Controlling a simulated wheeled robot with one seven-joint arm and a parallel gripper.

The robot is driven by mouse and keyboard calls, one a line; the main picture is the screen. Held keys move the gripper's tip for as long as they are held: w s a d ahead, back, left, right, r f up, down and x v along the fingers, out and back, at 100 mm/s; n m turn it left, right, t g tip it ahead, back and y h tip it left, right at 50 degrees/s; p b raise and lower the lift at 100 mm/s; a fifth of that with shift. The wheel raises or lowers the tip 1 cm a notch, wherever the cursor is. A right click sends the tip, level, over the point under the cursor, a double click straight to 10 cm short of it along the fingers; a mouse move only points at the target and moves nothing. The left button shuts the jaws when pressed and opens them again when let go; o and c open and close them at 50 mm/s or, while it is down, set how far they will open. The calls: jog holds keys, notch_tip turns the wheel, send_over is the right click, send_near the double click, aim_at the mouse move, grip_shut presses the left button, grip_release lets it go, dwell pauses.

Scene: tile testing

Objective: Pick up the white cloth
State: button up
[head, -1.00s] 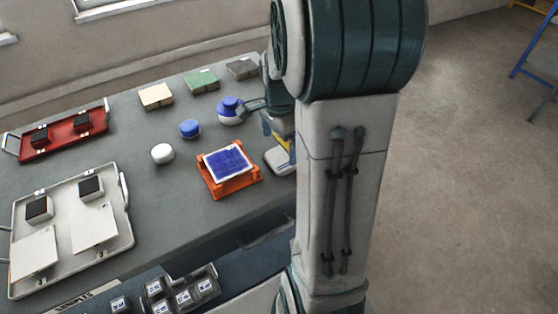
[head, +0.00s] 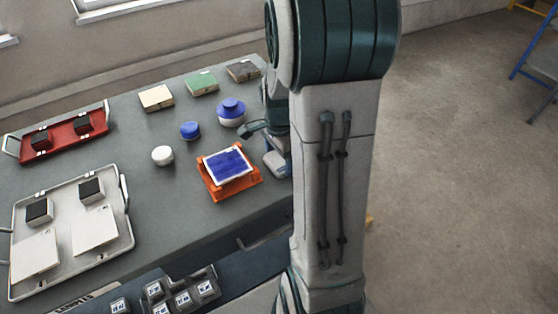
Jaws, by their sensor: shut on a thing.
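My gripper (head: 256,129) shows only in part at the right of the grey table, just right of the blue-and-white round pot. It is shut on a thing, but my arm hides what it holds. No spread white cloth can be made out. A small white rounded thing (head: 162,156) stands on the table left of the orange stand, apart from my gripper; I cannot tell if it is cloth. A pale and blue thing (head: 277,164) shows partly beside my arm, below the gripper; what it is stays unclear.
An orange stand (head: 213,189) bears a blue tile. A blue round thing (head: 190,131) and the blue-and-white pot (head: 231,113) stand behind it. A red tray (head: 62,135) and a white tray (head: 122,243) lie at left. Several blocks line the back.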

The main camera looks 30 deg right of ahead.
jog(key=shift+r, duration=0.1)
jog(key=shift+r, duration=0.5)
jog(key=r, duration=0.2)
jog(key=w+d+r, duration=0.1)
jog(key=shift+r, duration=0.4)
jog(key=w+d+r, duration=0.6)
jog(key=w, duration=0.2)
jog(key=shift+d, duration=0.2)
